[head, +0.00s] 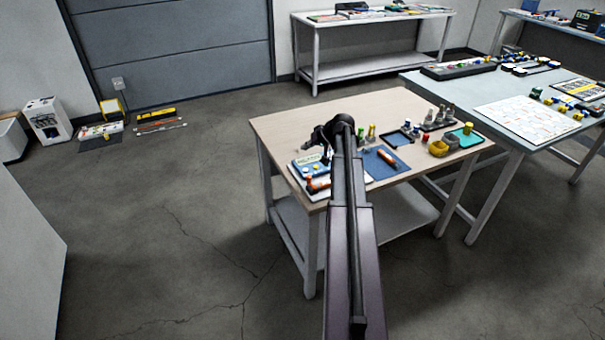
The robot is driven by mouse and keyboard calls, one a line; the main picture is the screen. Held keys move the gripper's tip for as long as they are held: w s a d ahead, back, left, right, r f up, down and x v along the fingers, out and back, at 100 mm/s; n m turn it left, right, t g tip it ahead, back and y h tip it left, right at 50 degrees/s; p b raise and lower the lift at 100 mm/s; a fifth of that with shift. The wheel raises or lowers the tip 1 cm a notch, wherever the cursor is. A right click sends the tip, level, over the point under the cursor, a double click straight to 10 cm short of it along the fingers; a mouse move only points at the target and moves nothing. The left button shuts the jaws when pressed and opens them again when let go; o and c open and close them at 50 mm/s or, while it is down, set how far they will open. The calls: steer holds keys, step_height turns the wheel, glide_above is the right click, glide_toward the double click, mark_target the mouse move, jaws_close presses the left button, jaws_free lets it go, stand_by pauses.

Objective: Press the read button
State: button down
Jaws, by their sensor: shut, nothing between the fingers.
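A small pale device with a blue edge and a dark-lettered display (307,159) sits near the left front corner of the wooden table. Small yellow, button-like spots show on its face; which one is the read button is too small to tell. My gripper (326,160) is shut and empty, pointing down over the right side of the device. Whether its tips touch the device cannot be told. My arm and gripper hide part of the device and the table behind.
An orange-and-dark tool (318,184) lies just in front of the device. A blue mat (377,168) with an orange item is right of my arm. Yellow bowls (439,148), a teal tray (467,139) and several small bottles stand at the right. Bare wood (285,125) is free at the back left.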

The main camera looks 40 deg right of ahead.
mark_target(306, 170)
steer(key=shift+f+b, duration=3.5)
steer(key=shift+f, duration=0.25)
steer(key=shift+f, duration=0.2)
steer(key=shift+s+f+b, duration=0.15)
steer(key=shift+f+b, duration=0.15)
steer(key=shift+b, duration=0.2)
steer(key=shift+f+b, duration=0.35)
steer(key=shift+r, duration=0.1)
steer(key=shift+r+p, duration=0.75)
steer(key=shift+p, duration=0.05)
steer(key=shift+r, duration=0.1)
